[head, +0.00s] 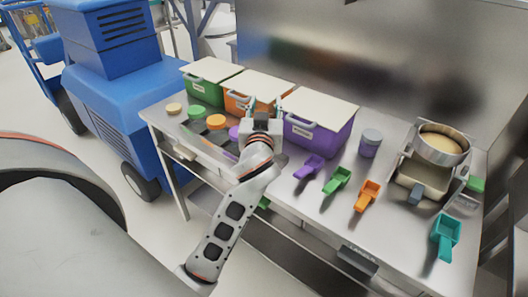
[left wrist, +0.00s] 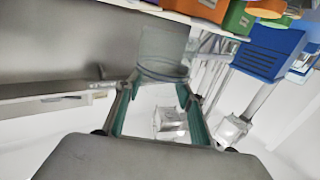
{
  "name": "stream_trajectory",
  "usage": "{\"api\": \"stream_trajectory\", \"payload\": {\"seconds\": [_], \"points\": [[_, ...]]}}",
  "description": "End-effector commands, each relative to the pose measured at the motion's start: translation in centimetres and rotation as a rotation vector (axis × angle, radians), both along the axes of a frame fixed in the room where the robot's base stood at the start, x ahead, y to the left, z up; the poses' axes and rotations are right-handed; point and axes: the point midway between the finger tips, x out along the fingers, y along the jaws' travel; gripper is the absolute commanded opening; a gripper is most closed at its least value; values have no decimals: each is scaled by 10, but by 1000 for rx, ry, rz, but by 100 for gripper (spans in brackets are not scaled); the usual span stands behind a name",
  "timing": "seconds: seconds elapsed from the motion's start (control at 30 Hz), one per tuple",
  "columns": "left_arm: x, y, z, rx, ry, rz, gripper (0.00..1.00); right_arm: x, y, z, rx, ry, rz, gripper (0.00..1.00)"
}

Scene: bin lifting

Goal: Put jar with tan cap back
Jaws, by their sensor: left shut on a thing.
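My left gripper (head: 262,112) is over the table, in front of the orange bin (head: 240,104) and the purple bin (head: 318,135). In the left wrist view its fingers (left wrist: 158,92) are shut on a clear jar (left wrist: 163,48); I cannot tell its cap colour. A tan cap (head: 174,108) shows at the table's left end; what is below it is unclear. Beside it in a row are a green cap (head: 197,111), an orange cap (head: 216,121) and a purple cap (head: 234,132), the last partly hidden by my gripper. My right gripper is not in view.
A green bin (head: 205,92) stands at the back left. A purple jar (head: 370,143) with a grey lid stands right of the purple bin. Several coloured scoops, among them a green scoop (head: 337,181), lie along the front. A metal pot (head: 442,145) stands at right.

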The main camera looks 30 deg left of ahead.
Motion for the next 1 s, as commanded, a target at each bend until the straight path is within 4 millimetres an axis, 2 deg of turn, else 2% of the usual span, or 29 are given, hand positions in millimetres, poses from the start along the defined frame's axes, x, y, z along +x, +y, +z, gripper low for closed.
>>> {"api": "stream_trajectory", "payload": {"seconds": [0.03, 0.2, 0.4, 0.67, 0.87, 1.0], "points": [[-1, 0, -15, 6, 4, -2, 8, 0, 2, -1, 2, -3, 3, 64], [0, 0, -56, 6, 3, -1, 8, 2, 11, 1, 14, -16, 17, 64], [0, 0, -96, 4, 1, -2, 8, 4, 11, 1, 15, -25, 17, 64], [0, 0, -117, 3, -1, -2, 8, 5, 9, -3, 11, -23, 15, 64], [0, 0, -145, 3, 1, -2, 8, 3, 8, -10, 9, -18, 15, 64], [0, 0, -152, 2, -2, -2, 8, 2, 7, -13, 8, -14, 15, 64]]}}
